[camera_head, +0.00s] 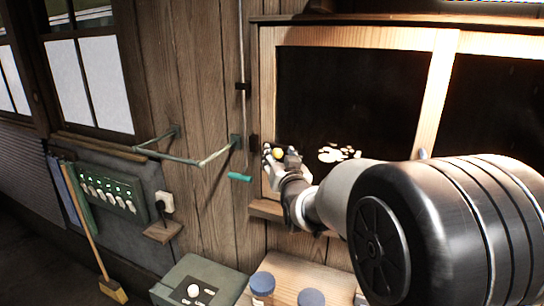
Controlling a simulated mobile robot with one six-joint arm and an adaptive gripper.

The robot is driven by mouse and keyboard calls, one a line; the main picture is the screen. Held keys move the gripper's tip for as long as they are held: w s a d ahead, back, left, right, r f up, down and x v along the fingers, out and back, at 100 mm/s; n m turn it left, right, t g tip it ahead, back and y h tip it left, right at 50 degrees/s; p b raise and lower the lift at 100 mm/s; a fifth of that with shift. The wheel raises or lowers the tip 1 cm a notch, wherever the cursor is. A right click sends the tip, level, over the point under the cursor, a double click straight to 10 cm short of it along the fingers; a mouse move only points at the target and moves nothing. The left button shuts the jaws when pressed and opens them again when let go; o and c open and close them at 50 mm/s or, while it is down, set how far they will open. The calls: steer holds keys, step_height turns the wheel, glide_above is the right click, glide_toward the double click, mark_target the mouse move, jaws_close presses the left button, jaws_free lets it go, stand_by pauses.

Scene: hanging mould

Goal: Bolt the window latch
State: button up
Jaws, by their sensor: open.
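The window (355,39) has a pale wooden frame and dark panes at the right. A small yellow round knob (278,153) shows at the frame's left side and looks like part of the latch. A small dark fitting (254,144) sits on the wall edge just left of it. My gripper (279,161) is open at the knob, with its fingers around or just in front of it; I cannot tell whether they touch. The rest of the latch is hidden behind my gripper.
A thin rod with a green handle (240,177) hangs left of the window. A green bracket bar (185,156) juts from the wall. Below stand a green box (180,284) and blue-lidded jars (262,283). A switch panel (112,192) and broom (87,225) are at left.

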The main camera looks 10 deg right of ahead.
steer(key=shift+w, duration=0.45)
jaws_close()
stand_by(0.4)
